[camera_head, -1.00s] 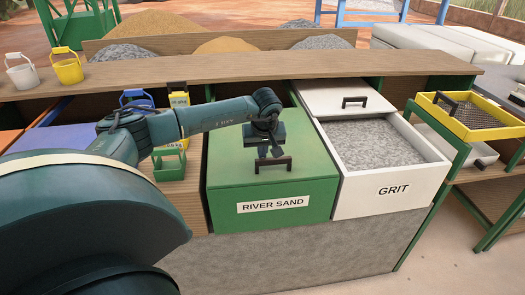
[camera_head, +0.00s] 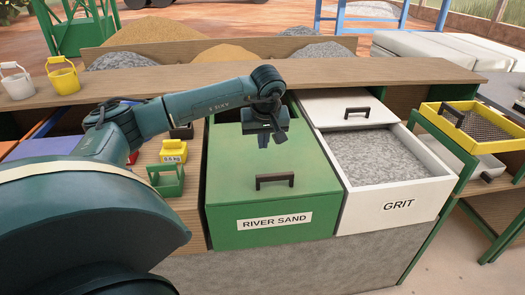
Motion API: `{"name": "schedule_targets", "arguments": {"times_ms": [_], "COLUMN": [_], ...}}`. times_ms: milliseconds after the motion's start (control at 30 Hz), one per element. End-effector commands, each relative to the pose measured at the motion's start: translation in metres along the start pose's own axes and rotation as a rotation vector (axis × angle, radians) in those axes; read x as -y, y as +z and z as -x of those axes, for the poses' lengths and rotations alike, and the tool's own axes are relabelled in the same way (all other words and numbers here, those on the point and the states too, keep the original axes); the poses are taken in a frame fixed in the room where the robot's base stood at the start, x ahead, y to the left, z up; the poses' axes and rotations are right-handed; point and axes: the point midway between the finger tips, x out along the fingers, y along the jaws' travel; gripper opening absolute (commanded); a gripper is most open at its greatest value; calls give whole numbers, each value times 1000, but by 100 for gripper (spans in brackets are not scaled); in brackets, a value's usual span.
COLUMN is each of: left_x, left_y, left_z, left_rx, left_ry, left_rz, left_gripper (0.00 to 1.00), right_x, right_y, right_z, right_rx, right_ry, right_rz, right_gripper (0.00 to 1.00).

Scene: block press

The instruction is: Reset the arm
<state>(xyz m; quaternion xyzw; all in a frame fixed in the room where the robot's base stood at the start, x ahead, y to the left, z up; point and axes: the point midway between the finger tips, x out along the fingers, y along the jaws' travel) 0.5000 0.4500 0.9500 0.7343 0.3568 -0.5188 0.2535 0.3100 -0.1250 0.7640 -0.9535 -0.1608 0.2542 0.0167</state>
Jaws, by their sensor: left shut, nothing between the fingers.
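My left gripper (camera_head: 264,138) hangs above the back part of the green river sand bin, pointing down. Its fingers are shut with nothing between them. The river sand bin (camera_head: 230,185) has a green lid with a dark handle (camera_head: 275,181) near its front, and the gripper is behind and apart from that handle. A dark gap shows at the back of the lid. The white grit bin (camera_head: 410,207) on the right stands open with grey grit in it; its lid (camera_head: 330,107) with a dark handle is slid back. My right gripper is not in the picture.
A green open caddy (camera_head: 166,185) and a yellow weight (camera_head: 173,151) stand left of the green bin. Two small buckets, white (camera_head: 17,84) and yellow (camera_head: 64,80), stand on the wooden shelf (camera_head: 400,70). A yellow sieve (camera_head: 450,128) is at the right.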

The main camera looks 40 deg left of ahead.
Motion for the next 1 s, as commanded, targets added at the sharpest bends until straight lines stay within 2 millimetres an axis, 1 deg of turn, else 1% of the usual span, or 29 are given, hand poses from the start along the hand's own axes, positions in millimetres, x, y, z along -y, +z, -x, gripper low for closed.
{"name": "schedule_targets", "arguments": {"times_ms": [33, 133, 433, 500, 567, 667, 700, 767, 800, 867, 900, 967, 1000], "left_x": [0, 0, -1, -7, -18, -49, -64, -86, -99, -118, -129, -144, -154], "left_y": [0, 0, 1, 9, 24, 71, 95, 136, 165, 207, 234, 273, 298], "left_z": [6, 13, 15, 12, 7, -2, -4, -4, -1, 7, 17, 36, 53], "left_rx": [-1, 0, 4, 26, 70, 209, 288, 429, 533, 704, 828, 1040, 1202], "left_ry": [1, 2, 3, 22, 58, 155, 203, 271, 312, 361, 385, 403, 398], "left_rz": [0, 0, 0, 3, 11, 48, 78, 138, 189, 282, 356, 494, 609], "left_gripper": [0, 0, 0, 0, 0, 0, 0, 0, 0, 0, 0, 0, 0], "right_x": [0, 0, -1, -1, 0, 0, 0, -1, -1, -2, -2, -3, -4], "right_y": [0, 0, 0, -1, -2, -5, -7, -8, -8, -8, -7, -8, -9], "right_z": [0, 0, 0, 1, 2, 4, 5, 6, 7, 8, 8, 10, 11], "right_rx": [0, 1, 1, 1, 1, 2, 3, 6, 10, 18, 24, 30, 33], "right_ry": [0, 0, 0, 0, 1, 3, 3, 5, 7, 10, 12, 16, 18], "right_rz": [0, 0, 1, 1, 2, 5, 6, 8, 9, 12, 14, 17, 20], "right_gripper": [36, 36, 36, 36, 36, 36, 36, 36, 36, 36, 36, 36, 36]}}
